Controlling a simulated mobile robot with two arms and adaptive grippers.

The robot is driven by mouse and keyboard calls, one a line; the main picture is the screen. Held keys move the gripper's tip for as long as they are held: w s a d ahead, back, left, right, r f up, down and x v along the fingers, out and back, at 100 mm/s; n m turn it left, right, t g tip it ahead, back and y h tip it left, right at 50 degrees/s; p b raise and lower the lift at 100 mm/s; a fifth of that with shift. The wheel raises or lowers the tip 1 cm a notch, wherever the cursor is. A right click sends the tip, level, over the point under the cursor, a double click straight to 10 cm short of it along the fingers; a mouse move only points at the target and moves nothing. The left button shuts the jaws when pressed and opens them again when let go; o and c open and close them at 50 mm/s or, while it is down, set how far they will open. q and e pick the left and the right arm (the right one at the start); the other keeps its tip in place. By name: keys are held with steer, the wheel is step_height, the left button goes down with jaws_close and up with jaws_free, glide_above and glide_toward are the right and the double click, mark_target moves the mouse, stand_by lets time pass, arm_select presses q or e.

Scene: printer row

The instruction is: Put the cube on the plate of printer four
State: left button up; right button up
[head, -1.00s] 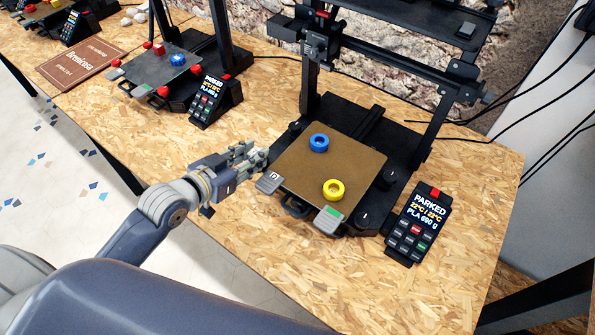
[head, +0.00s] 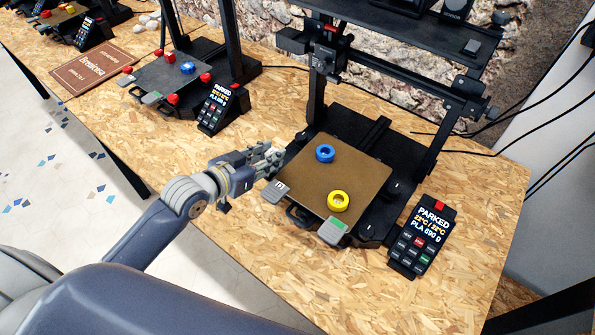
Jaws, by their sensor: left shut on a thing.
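My left gripper (head: 274,158) is shut, at the left edge of the nearest printer's brown plate (head: 350,180). What it holds is too small and too covered by the fingers to make out; I cannot pick out a cube in it. No printer number is legible. My right gripper is not in view.
A parked display (head: 421,236) stands right of the printer. The plate's back is clear.

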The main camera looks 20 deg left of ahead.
arm_select(q)
steer(key=p, duration=0.2)
glide_above(297, 185)
steer(key=shift+w+a+f, duration=0.1)
steer(key=shift+a+f, duration=0.1)
steer(key=shift+a, duration=0.25)
steer(key=shift+d+f, duration=0.15)
steer(key=shift+d, duration=0.4)
step_height(297, 185, down, 3)
steer(key=shift+a+f, duration=0.1)
steer(key=shift+f, duration=0.2)
steer(key=shift+f, duration=0.1)
steer(key=o, duration=0.8)
steer(key=shift+c, duration=0.2)
